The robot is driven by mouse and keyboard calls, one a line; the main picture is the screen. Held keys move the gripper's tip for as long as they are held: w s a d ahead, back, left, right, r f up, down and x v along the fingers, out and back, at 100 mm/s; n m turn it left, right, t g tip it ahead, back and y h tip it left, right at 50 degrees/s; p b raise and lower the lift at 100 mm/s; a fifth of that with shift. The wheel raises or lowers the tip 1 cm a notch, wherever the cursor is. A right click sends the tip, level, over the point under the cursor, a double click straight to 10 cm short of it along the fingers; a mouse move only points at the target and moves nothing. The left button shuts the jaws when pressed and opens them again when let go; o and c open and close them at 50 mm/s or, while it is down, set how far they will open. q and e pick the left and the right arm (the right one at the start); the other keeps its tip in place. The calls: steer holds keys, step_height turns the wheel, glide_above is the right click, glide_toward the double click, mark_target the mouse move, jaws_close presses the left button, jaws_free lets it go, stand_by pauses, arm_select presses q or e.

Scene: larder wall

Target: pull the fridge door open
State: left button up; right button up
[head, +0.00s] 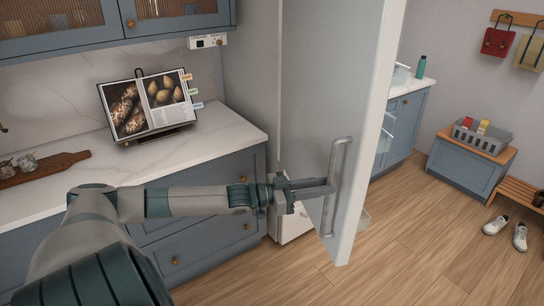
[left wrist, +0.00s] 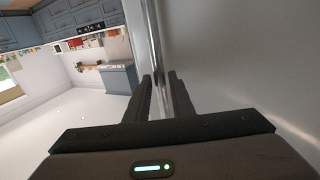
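The fridge door (head: 318,75) stands swung out from the wall, its pale edge facing right and clear door bins (head: 385,138) showing beyond that edge. Its grey bar handle (head: 336,190) is upright on the face toward me. My left gripper (head: 328,187) reaches it from the left at the lower half of the bar. In the left wrist view the handle (left wrist: 156,50) runs down between the two dark fingers (left wrist: 160,97), which look closed about it. The door face (left wrist: 240,60) fills the right of that view. My right gripper is not in view.
A counter (head: 225,135) with a cookbook on a stand (head: 150,103) lies left of the door. Right of the door are a blue cabinet (head: 408,120), a bench with a grey basket (head: 482,136) and shoes (head: 507,230). The wooden floor (head: 420,240) before the door is clear.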

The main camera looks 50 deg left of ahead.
arm_select(q)
steer(key=p+v, duration=0.1)
steer(key=v, duration=1.4)
stand_by(0.6)
stand_by(0.6)
